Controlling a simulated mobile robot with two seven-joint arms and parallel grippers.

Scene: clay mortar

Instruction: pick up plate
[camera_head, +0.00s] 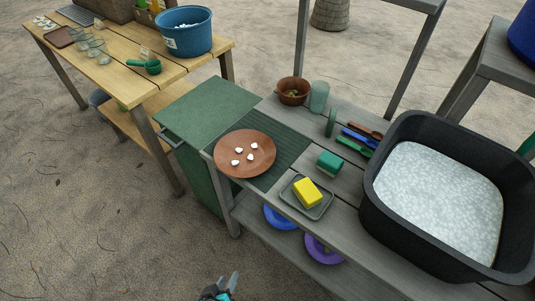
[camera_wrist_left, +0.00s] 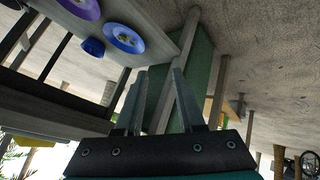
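A round brown plate (camera_head: 259,148) with several small white pieces on it lies on the dark green ribbed mat (camera_head: 289,147) at the left end of the grey bench. My left gripper (camera_head: 229,280) is at the bottom of the head view, low in front of the bench and well apart from the plate. In the left wrist view its two fingers (camera_wrist_left: 159,85) stand apart with nothing between them. The brown plate cannot be made out in the left wrist view. My right gripper is in neither view.
A grey tray (camera_head: 290,195) with a yellow sponge (camera_head: 308,192) is right of the plate. A green sponge (camera_head: 329,163), brown bowl (camera_head: 293,90) and black tub (camera_head: 385,215) share the bench. Blue (camera_head: 279,218) and purple (camera_head: 322,252) dishes lie on the lower shelf. Sand in front is clear.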

